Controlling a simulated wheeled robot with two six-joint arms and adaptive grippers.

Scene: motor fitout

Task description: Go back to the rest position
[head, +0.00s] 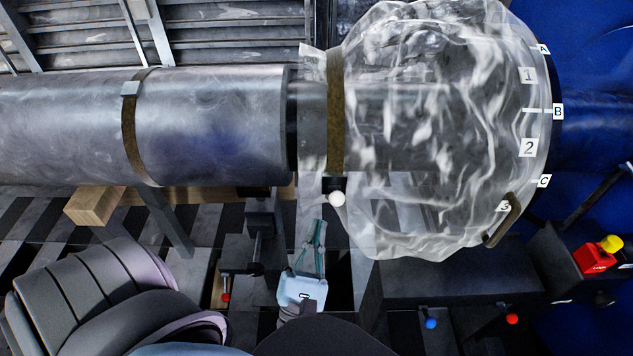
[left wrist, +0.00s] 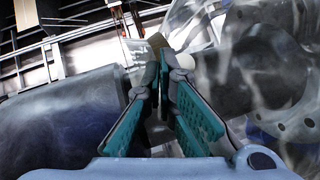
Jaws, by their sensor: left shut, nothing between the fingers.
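My left gripper (head: 317,240) is in the lower middle of the head view, with teal finger pads and a pale blue body. Its fingers point up toward the large shaft. The fingers are shut with nothing between them. In the left wrist view the gripper (left wrist: 165,95) shows two teal-lined fingers converging, with the shaft and the clear cover beyond. A white ball-shaped knob (head: 337,198) sits just above and right of the fingertips in the head view, apart from them. My right gripper is not in view.
A long grey cylinder (head: 60,120) with a brown strap (head: 128,130) crosses the upper area. A clear plastic cover (head: 400,215) wraps the part at right, with numbered tags. A wooden block (head: 95,205) lies under the cylinder. A red box with a yellow knob (head: 611,243) stands at right.

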